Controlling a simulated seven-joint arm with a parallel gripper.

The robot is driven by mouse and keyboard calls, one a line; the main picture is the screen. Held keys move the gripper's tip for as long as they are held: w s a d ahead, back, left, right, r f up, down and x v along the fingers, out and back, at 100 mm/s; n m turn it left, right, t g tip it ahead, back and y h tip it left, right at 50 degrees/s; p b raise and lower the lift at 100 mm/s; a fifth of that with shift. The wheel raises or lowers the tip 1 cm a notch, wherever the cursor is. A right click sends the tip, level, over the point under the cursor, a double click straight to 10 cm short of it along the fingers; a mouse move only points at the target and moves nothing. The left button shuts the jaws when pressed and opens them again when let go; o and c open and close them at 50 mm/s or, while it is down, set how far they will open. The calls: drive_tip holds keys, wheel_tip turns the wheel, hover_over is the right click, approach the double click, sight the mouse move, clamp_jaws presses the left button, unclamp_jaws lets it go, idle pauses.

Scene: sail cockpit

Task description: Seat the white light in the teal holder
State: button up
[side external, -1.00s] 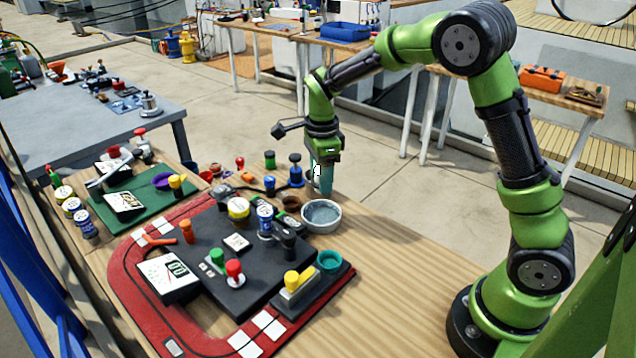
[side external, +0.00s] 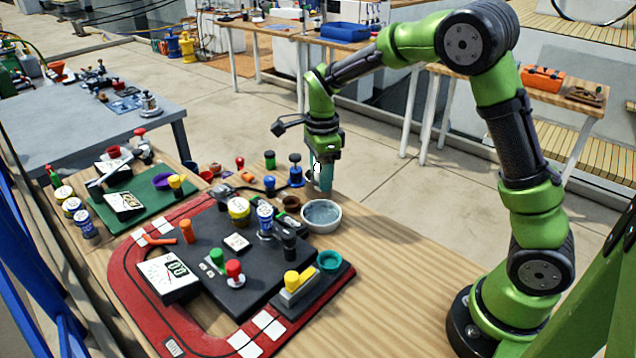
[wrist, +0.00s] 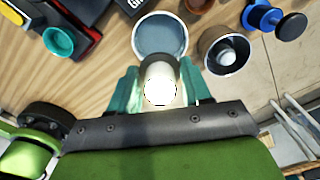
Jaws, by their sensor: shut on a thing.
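The white light (wrist: 160,85) is between the teal fingertips of my gripper (wrist: 158,92), which is shut on it. In the side external view my gripper (side external: 322,172) is just behind the pale bowl, and only a small white bit of the light (side external: 316,168) shows beside the fingers. The teal holder (side external: 330,261) is a small open round cup on the dark block at the front right of the console. It looks empty. It also shows at the upper left of the wrist view (wrist: 60,41), apart from my gripper.
The pale bowl (side external: 321,214) stands between my gripper and the holder. A yellow-topped lever (side external: 293,279) stands beside the holder. Blue (side external: 295,172) and black (side external: 289,240) knobs stand left of my gripper. Bare wood (side external: 400,260) lies right of the console.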

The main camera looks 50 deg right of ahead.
drive_tip(key=s+a+n, duration=0.5)
drive_tip(key=s+a, duration=0.6)
drive_tip(key=s, duration=0.1)
drive_tip(key=shift+a+f, duration=0.15)
drive_tip(key=shift+f, duration=2.65)
drive_tip(key=shift+f, duration=0.15)
drive_tip(key=shift+r, duration=0.6)
drive_tip(key=shift+f, duration=0.65)
idle(0.6)
drive_tip(key=shift+r, duration=0.6)
